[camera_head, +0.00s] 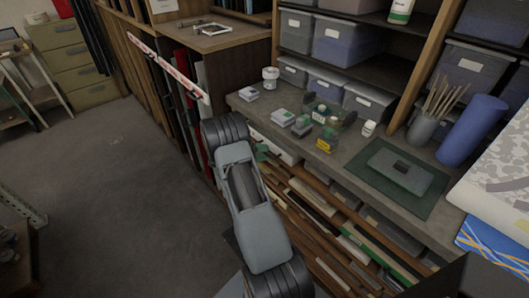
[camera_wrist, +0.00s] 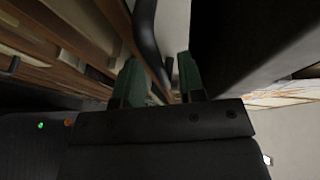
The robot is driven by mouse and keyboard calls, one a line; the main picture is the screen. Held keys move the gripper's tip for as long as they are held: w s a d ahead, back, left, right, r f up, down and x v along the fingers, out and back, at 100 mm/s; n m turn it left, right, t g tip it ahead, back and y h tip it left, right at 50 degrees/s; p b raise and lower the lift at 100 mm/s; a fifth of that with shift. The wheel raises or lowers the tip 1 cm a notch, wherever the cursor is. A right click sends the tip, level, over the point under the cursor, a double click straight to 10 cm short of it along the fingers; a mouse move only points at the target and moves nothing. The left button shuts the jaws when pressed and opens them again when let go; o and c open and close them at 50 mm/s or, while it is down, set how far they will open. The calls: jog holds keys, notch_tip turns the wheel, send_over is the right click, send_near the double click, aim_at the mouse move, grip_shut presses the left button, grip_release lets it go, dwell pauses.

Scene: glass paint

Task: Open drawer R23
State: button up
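In the wrist view, my gripper (camera_wrist: 160,78) shows two green fingers standing apart with a gap between them. A dark curved bar (camera_wrist: 146,38), which looks like a handle, runs down towards this gap. I cannot tell whether it touches a finger. In the head view, my arm covers most of the gripper; only a bit of green shows beside a pale front (camera_head: 277,149) under the worktop edge. I cannot read any R23 label, so I cannot tell which front is drawer R23.
The worktop (camera_head: 335,165) carries small boxes, bottles, a brush pot (camera_head: 424,128) and a blue roll (camera_head: 472,130). Storage bins (camera_head: 342,43) fill the shelves behind. Racks of boards (camera_head: 315,197) lie below the worktop. The floor (camera_head: 110,190) at left is clear.

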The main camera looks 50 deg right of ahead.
jog(key=shift+s+d+f, duration=0.1)
jog(key=shift+s+d, duration=0.15)
jog(key=shift+d, duration=0.15)
jog(key=shift+c, duration=0.2)
grip_shut()
